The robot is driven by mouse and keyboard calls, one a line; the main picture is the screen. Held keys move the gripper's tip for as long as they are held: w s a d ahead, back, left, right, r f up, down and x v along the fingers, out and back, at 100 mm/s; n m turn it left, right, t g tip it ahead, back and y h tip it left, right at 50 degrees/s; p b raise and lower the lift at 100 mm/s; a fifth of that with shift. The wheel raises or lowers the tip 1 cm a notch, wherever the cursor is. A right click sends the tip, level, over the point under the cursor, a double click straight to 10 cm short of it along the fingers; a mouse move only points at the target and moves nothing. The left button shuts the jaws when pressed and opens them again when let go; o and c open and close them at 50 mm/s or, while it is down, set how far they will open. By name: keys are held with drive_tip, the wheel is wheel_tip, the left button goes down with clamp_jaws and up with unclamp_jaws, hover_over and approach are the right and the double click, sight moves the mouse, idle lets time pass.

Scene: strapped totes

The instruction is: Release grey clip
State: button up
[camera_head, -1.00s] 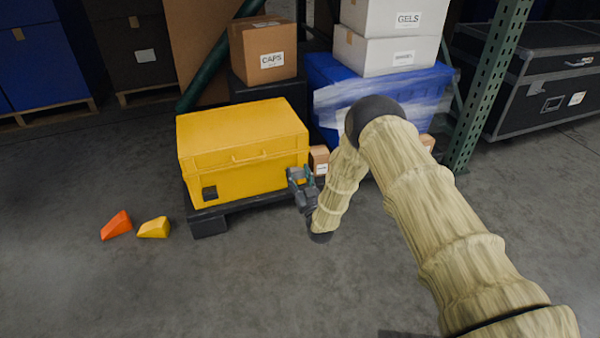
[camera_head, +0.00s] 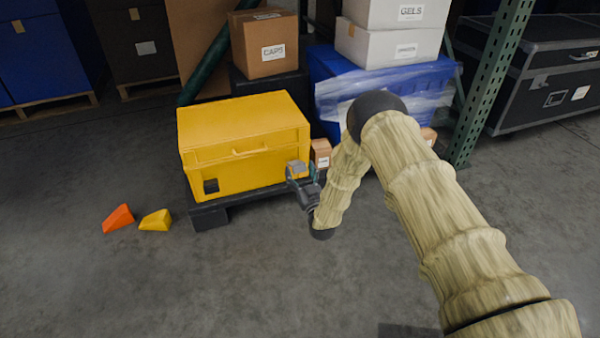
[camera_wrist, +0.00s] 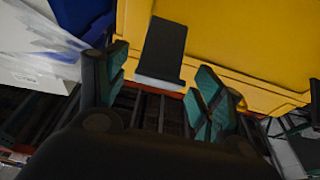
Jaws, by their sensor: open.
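The yellow tote (camera_head: 245,125) sits closed on a dark low pallet. The grey clip (camera_head: 296,168) shows as a small light-grey plate near the tote's right front corner, just beyond my gripper. In the wrist view the clip (camera_wrist: 163,48) is a flat dark-grey plate against the yellow wall, with a paler lower edge. My gripper (camera_wrist: 157,88) is open, its two green-padded fingers apart on either side below the clip's lower edge. No grip on the clip shows. In the head view my gripper (camera_head: 306,182) is small and partly hidden, and the clip's attachment is unclear.
A small brown box (camera_head: 320,153) stands close behind my gripper. A wrapped blue tote (camera_head: 330,75) and a green rack post (camera_head: 490,85) stand to the right. Orange (camera_head: 118,218) and yellow (camera_head: 156,220) wedges lie on the floor at left. The front floor is clear.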

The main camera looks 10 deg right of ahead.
drive_tip(key=v, duration=1.1)
drive_tip(key=shift+s+f, duration=0.15)
drive_tip(key=shift+s, duration=0.15)
drive_tip(key=shift+d, duration=0.2)
drive_tip(key=s+d+f+m+g+h+p, duration=0.1)
drive_tip(key=s+d+f+g+p, duration=0.2)
drive_tip(key=s, duration=0.4)
drive_tip(key=s+d+f+g+h, duration=0.1)
drive_tip(key=s+f+g, duration=0.3)
drive_tip(key=s, duration=0.3)
drive_tip(key=s+d+f+m+g+h+p, duration=0.1)
drive_tip(key=s+d+f+g+p, duration=0.2)
drive_tip(key=s, duration=0.5)
drive_tip(key=s+d+r+g+h+p, duration=0.15)
drive_tip(key=s+g, duration=0.25)
drive_tip(key=s, duration=0.5)
drive_tip(key=s+d+r+m+g, duration=0.1)
drive_tip(key=s+r+g, duration=0.15)
drive_tip(key=s, duration=0.75)
drive_tip(key=s+d+r+g+p, duration=0.15)
drive_tip(key=s+g, duration=0.25)
drive_tip(key=s, duration=0.5)
wheel_tip(320, 180, up, 37)
drive_tip(key=p, duration=3.6)
drive_tip(key=shift+w+d+p, duration=0.2)
drive_tip(key=shift+p, duration=0.1)
drive_tip(key=shift+h, duration=0.25)
